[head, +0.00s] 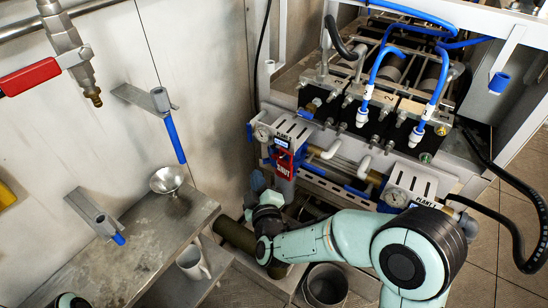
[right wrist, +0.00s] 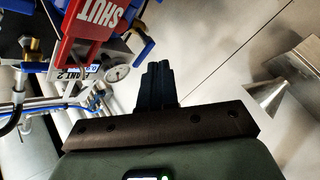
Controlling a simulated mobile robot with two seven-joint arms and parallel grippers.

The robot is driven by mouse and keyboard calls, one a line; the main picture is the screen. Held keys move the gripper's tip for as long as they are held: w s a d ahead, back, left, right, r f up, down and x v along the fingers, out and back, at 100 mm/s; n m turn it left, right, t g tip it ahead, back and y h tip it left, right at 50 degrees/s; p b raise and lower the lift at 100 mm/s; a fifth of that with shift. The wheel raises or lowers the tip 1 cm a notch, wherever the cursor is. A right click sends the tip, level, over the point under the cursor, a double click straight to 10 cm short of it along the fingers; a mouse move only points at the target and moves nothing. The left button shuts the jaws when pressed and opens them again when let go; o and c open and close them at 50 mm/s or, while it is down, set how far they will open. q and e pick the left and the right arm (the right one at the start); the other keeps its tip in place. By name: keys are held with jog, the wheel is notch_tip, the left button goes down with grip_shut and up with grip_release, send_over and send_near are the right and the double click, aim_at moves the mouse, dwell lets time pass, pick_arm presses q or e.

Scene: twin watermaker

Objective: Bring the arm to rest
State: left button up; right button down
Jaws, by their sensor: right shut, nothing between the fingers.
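My right arm comes in from the lower right in the head view and bends toward the middle. My right gripper (head: 257,181) is near the front of the machine, just left of and below the red SHUT tag (head: 283,163). In the right wrist view the dark fingers (right wrist: 158,78) are together with nothing between them. The SHUT tag also shows in the right wrist view (right wrist: 100,22), up and to the left of the fingers. The fingers appear apart from it. My left gripper does not show; only a small dark piece of my own body shows at the bottom left.
A metal bench (head: 130,250) on the left carries a steel funnel (head: 167,180). A white jug (head: 192,262) is below it, and a grey bucket (head: 326,286) stands beneath my right forearm. The machine's gauge panel (head: 400,190) lies close behind the arm. A black hose (head: 525,190) curves at right.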

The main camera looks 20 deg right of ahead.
dwell(0.4)
jog(key=s+d+f+m+g+y+p, duration=0.15)
jog(key=s+f+g, duration=0.25)
jog(key=f, duration=0.9)
jog(key=s+f+m+g+y, duration=0.1)
jog(key=s+f+m+g, duration=0.25)
jog(key=f, duration=0.95)
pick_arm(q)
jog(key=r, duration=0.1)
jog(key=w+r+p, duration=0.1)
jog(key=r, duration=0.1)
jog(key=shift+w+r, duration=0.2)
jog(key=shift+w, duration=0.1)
pick_arm(e)
jog(key=s+a+f+m+g+y, duration=0.1)
jog(key=s+f+m+g, duration=0.2)
jog(key=s, duration=1)
jog(key=s+f+m+g+y, duration=0.2)
jog(key=s+f+m+g, duration=0.2)
jog(key=s+f+g, duration=0.3)
jog(key=s+f, duration=0.3)
jog(key=s, duration=0.3)
jog(key=shift+s+a+m+g, duration=0.25)
jog(key=shift+a+m+g, duration=0.05)
jog(key=shift+a+g, duration=0.05)
